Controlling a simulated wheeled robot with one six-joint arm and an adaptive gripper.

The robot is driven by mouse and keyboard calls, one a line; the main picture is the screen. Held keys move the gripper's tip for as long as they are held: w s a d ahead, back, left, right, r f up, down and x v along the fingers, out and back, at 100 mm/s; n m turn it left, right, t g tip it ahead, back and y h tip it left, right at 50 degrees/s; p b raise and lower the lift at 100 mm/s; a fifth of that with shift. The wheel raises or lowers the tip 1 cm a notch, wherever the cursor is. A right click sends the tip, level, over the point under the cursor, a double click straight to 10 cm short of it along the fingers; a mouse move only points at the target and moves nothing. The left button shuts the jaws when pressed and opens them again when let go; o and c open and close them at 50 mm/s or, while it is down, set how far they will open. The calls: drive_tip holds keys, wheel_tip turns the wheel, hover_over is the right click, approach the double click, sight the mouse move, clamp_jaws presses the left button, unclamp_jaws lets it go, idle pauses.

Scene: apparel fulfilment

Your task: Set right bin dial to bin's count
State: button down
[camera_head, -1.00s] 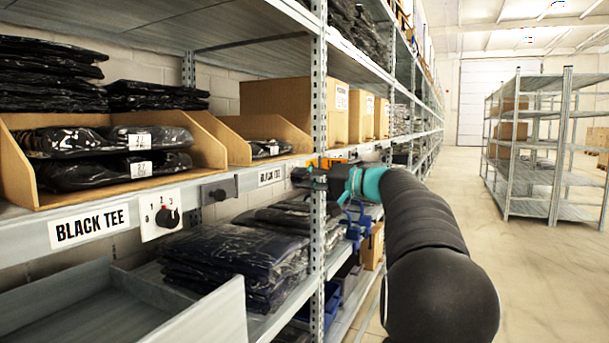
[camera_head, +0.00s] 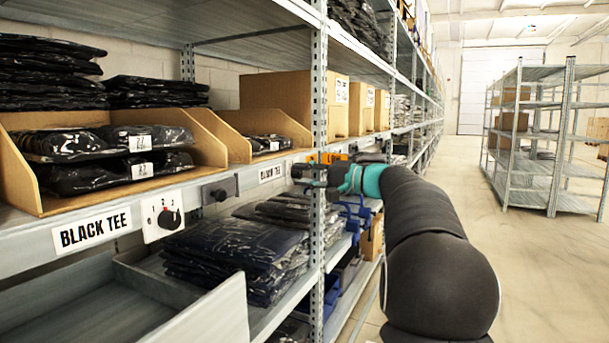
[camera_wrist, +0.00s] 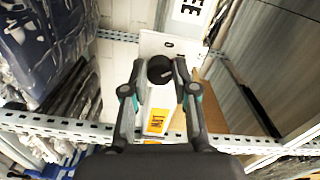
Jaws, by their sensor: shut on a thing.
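My gripper (camera_wrist: 161,77) is shut on the black dial knob (camera_wrist: 158,68) of a white plate (camera_wrist: 150,45) on the shelf edge. A light mark shows on the knob, but I cannot read its setting. In the head view my gripper (camera_head: 303,172) is at the shelf edge beside the right BLACK TEE label (camera_head: 271,173), and this dial is hidden. The right cardboard bin (camera_head: 240,148) shows a black bagged garment (camera_head: 266,143) with a white tag; its depth is partly hidden. The left bin (camera_head: 207,135) holds stacked black bags.
The left dial (camera_head: 169,217) has a numbered white plate. A dark knob on a bracket (camera_head: 219,192) sits between the dials. A metal upright (camera_head: 319,100) stands close to my gripper. An open grey tray (camera_head: 215,315) is below. The aisle floor (camera_head: 510,260) at right is clear.

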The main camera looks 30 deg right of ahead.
drive_tip(key=c, duration=0.9)
unclamp_jaws()
drive_tip(key=v, duration=1.2)
